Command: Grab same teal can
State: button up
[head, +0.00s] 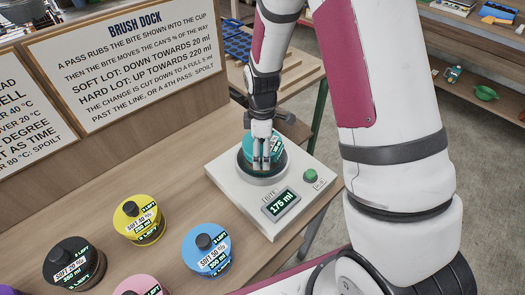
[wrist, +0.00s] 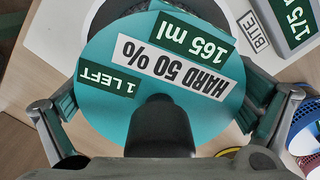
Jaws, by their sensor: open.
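The teal can (head: 248,146) stands in the round cup of the white brush dock (head: 232,198). In the wrist view the teal can's lid (wrist: 100,62) fills the middle, with labels reading HARD 50 %, 165 ml and 1 LEFT. A dark knob on it shows at the lower middle. My gripper (head: 265,165) is over the can from above. In the wrist view its open fingers (wrist: 158,118) stand on the left and right sides of the can. I cannot tell whether they touch it. The dock's display (head: 281,204) reads BITE 175 ml.
A green button (head: 310,176) is on the dock's right side. Yellow (head: 140,220), black (head: 74,264), blue (head: 207,250) and pink (head: 140,286) cans stand on the table at the front left. A BRUSH DOCK sign (head: 130,70) stands behind on the left.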

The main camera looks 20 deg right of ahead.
jog(key=c, duration=1.5)
jog(key=shift+r, duration=0.1)
jog(key=shift+c, duration=0.2)
